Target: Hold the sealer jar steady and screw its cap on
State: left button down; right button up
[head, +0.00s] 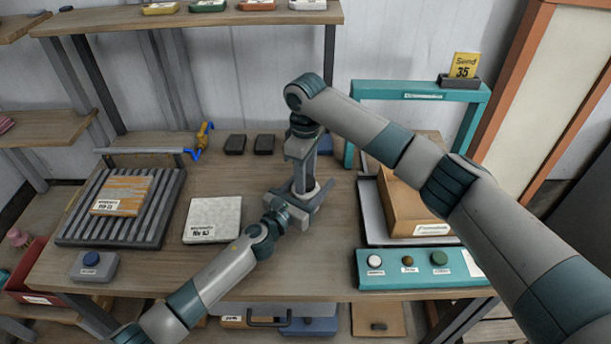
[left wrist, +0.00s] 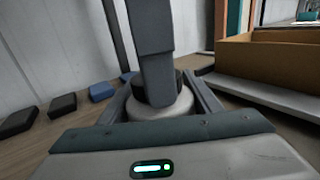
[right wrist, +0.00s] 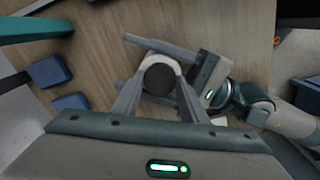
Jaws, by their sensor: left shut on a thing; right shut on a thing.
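The white sealer jar (left wrist: 165,108) stands upright at the middle of the table, mostly hidden in the head view (head: 314,190) by the grippers. My left gripper (head: 306,198) is shut around the jar's body from the front, its fingers on either side. The dark round cap (right wrist: 158,76) is on top of the jar's mouth; it also shows in the left wrist view (left wrist: 182,88). My right gripper (right wrist: 158,88) points down from above and is shut on the cap. How far the cap is threaded cannot be told.
A white labelled block (head: 212,220) and a ribbed grey rack (head: 80,225) are to the left. Two dark blocks (head: 235,144) lie behind. A cardboard box (head: 405,210) in a tray and a teal button panel (head: 375,280) are to the right. Table in front of the jar is clear.

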jog(key=o, duration=1.3)
jog(key=shift+c, duration=0.2)
notch_tip(320, 180, up, 12)
pick_arm(q)
jog(key=c, duration=0.5)
grip_release()
jog(key=shift+s+a, duration=0.1)
jog(key=shift+s, duration=0.05)
